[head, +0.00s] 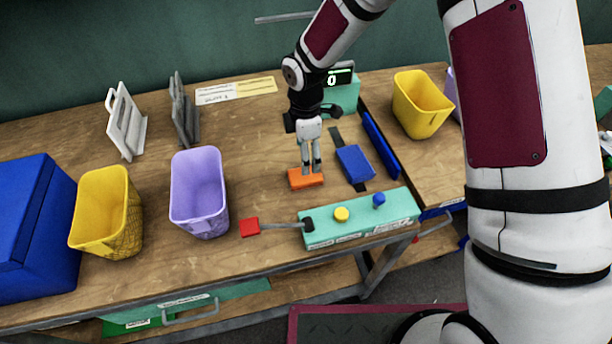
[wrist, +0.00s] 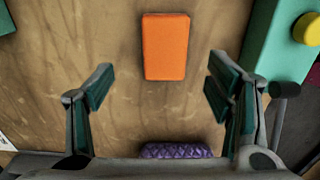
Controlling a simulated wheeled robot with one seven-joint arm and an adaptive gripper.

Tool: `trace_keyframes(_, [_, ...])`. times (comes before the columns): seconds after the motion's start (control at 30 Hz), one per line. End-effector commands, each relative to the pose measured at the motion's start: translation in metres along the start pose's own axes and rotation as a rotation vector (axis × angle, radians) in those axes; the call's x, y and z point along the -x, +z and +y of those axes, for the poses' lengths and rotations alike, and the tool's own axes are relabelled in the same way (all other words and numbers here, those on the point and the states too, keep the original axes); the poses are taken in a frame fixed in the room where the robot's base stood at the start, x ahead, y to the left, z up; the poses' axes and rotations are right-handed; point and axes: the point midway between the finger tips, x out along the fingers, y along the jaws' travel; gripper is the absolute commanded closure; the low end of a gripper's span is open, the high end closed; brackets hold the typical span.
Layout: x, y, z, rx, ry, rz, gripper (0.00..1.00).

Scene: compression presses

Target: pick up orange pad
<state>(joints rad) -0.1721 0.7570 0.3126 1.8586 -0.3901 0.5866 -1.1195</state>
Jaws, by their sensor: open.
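The orange pad (head: 306,181) is a flat rectangular block lying on the wooden table, left of the blue pad in the head view. My gripper (head: 311,168) points down just above it there; the fingers hide part of its back edge. In the wrist view the orange pad (wrist: 166,46) lies at the top middle, beyond the fingertips. My gripper (wrist: 160,88) is open and empty, with its fingers wide apart. The gap between them is wider than the pad. I see no contact with the pad.
A teal control box (head: 360,218) with yellow and blue buttons and a red-ended lever (head: 250,227) stands in front. A blue pad (head: 354,163) lies to the right. Purple (head: 199,192) and yellow (head: 106,213) bins stand left. A purple quilted thing (wrist: 175,151) shows low in the wrist view.

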Motion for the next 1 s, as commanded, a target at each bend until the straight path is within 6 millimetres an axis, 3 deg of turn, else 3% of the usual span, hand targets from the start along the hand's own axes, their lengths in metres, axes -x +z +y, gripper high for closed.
trace_keyframes(0.37, [-0.032,-0.001,-0.005,0.001,-0.003,-0.001,0.27])
trace_keyframes(0.6, [-0.064,-0.002,-0.008,-0.001,-0.002,-0.001,0.27])
trace_keyframes(0.93, [-0.072,-0.002,-0.006,-0.001,0.001,-0.001,0.27])
trace_keyframes(0.97, [-0.072,-0.002,-0.006,-0.001,0.001,-0.001,0.29])
trace_keyframes(1.0, [-0.072,-0.002,-0.006,-0.001,0.001,-0.001,0.38])
